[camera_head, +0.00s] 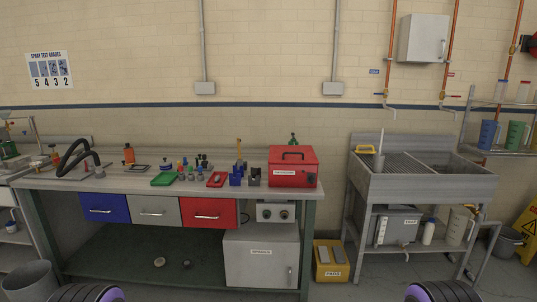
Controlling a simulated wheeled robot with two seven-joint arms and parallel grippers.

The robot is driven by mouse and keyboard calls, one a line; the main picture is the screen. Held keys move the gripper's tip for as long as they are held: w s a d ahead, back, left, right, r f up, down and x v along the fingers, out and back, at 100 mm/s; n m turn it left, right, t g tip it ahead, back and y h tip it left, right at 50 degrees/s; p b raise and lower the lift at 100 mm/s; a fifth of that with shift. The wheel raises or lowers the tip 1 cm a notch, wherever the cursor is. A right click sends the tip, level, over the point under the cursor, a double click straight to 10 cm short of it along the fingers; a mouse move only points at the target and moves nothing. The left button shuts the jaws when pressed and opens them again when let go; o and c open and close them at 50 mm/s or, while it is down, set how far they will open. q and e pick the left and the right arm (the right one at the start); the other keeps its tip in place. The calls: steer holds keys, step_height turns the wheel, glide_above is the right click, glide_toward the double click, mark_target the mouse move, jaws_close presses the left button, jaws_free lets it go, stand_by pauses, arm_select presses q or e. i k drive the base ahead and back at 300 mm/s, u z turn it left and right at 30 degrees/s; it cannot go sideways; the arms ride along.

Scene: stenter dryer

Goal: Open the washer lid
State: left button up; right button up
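A red box-shaped unit (293,178) stands on the right end of the workbench and looks most like the washer, though its label is too small to read. Its red lid (293,153) looks shut and has a dark handle (293,155). A pale label and a small dark knob show on its front. Neither gripper shows; only dark rounded parts with purple, likely of my arms, show at the bottom edge.
The workbench (70,182) holds small bottles, a green tray (165,180) and a red tray (216,179). Below are drawers, a grey cabinet (261,262) and a yellow box (331,262). A metal sink (420,187) stands to the right.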

mark_target(292, 150)
steer(key=z, duration=0.6)
steer(key=i, duration=0.5)
steer(key=z, duration=0.8)
steer(key=i, duration=0.8)
steer(key=u, duration=0.1)
